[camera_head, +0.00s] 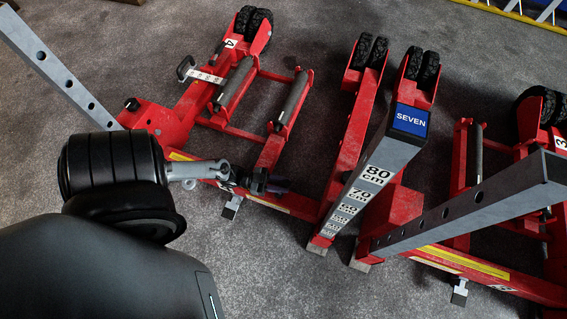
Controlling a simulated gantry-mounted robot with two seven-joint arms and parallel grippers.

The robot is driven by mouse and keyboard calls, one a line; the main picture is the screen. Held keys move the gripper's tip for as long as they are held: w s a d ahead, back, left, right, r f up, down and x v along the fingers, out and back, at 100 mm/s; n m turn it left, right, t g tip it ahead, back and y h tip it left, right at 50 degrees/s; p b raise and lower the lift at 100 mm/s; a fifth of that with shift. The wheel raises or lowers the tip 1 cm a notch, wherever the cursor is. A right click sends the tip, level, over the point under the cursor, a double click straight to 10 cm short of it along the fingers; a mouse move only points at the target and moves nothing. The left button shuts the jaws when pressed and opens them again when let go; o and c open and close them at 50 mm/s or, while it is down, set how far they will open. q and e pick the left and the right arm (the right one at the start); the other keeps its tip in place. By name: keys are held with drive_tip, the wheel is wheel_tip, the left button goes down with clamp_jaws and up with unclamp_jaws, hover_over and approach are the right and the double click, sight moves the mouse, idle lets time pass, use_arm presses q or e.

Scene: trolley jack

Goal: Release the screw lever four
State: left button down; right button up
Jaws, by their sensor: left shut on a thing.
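My left arm comes in from the left, and my left gripper (222,168) reaches over the near red rail of the left trolley jack (157,120). The gripper is shut on a small part at this rail. The fingers cover much of the held part, and I cannot tell for sure that it is screw lever four. A dark fitting (264,183) sits on the rail just right of the gripper. A label with the number 4 (230,43) is on the far part of this jack, with a grey handle (184,68) near it. My right gripper is not in view.
A grey post marked SEVEN (383,170) with a height scale stands right of the gripper. Another red jack (440,262) with a grey perforated post (480,200) is at the right. Grey carpet (320,35) lies clear at the top middle.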

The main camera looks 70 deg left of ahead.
use_arm(q)
drive_tip(key=c, duration=0.8)
unclamp_jaws()
drive_tip(key=shift+a, duration=0.1)
drive_tip(key=shift+c, duration=0.2)
drive_tip(key=shift+s, duration=0.15)
drive_tip(key=shift+s+a, duration=0.2)
drive_tip(key=shift+s, duration=0.05)
drive_tip(key=p+v, duration=0.1)
drive_tip(key=v, duration=0.9)
